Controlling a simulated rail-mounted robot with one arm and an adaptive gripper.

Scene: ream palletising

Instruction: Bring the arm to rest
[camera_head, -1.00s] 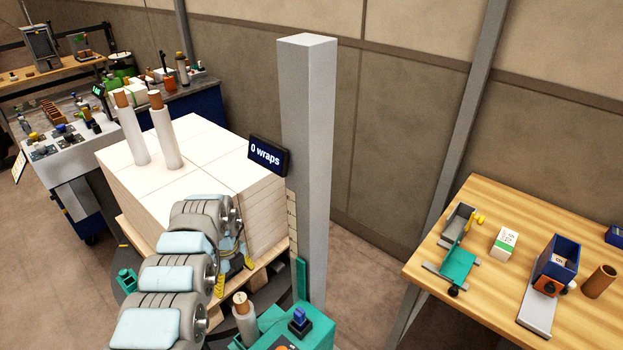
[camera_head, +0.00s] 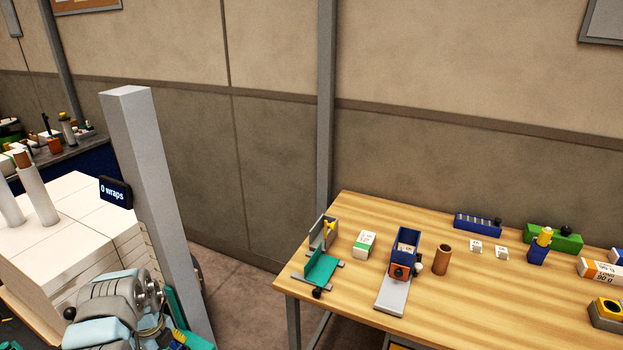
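My arm (camera_head: 115,303) shows at the lower left, with grey rounded joints and pale blue pads. It lies in front of the stack of white reams (camera_head: 75,222) on the pallet. My gripper's fingers cannot be made out; the end of the arm is hidden behind its own links or lies beyond the lower edge. I cannot see whether it holds anything.
A grey column (camera_head: 150,190) with a "0 wraps" display (camera_head: 115,191) stands beside the stack. White rolls (camera_head: 38,195) stand on the reams. A wooden table (camera_head: 470,300) at right bears a teal fixture (camera_head: 321,269), a blue dispenser (camera_head: 405,246) and a brown tube (camera_head: 442,260).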

